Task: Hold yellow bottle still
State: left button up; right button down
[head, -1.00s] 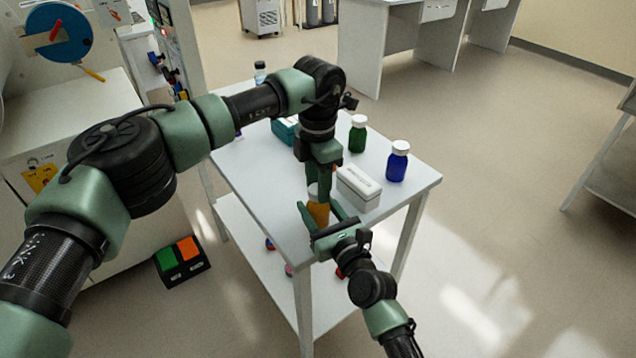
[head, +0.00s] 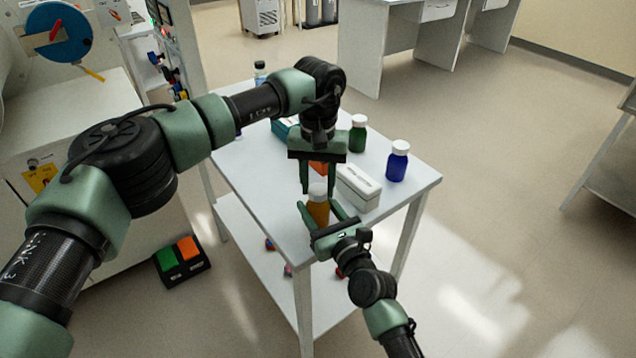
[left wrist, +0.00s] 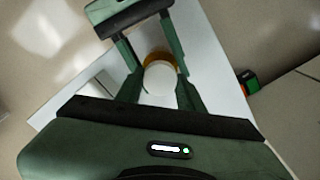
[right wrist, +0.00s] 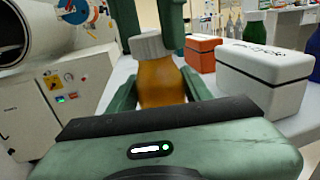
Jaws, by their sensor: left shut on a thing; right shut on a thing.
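The yellow bottle (head: 318,212), amber with a white cap, stands upright near the table's front corner. My right gripper (head: 322,216) comes in from the front and is shut on the bottle's body, one finger on each side. My left gripper (head: 318,188) points down from above, shut on the white cap. The cap (left wrist: 160,79) sits between the left fingers in the left wrist view. In the right wrist view the bottle's amber body (right wrist: 161,82) fills the space between the right fingers, and its cap is partly behind a left finger.
A white box (head: 358,190) stands close right of the bottle, with an orange box (head: 319,168) behind. A green bottle (head: 357,135) and a blue bottle (head: 397,163) stand farther back on the white table (head: 262,196). A black box with green and orange panels (head: 181,263) is on the floor.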

pick_arm(q)
jog(key=o, duration=1.4)
jog(key=shift+c, duration=0.2)
pick_arm(e)
jog(key=shift+f, duration=0.1)
pick_arm(q)
notch_tip(320, 180, up, 12)
pick_arm(e)
jog(key=c, duration=0.6)
grip_release()
jog(key=shift+o, duration=0.2)
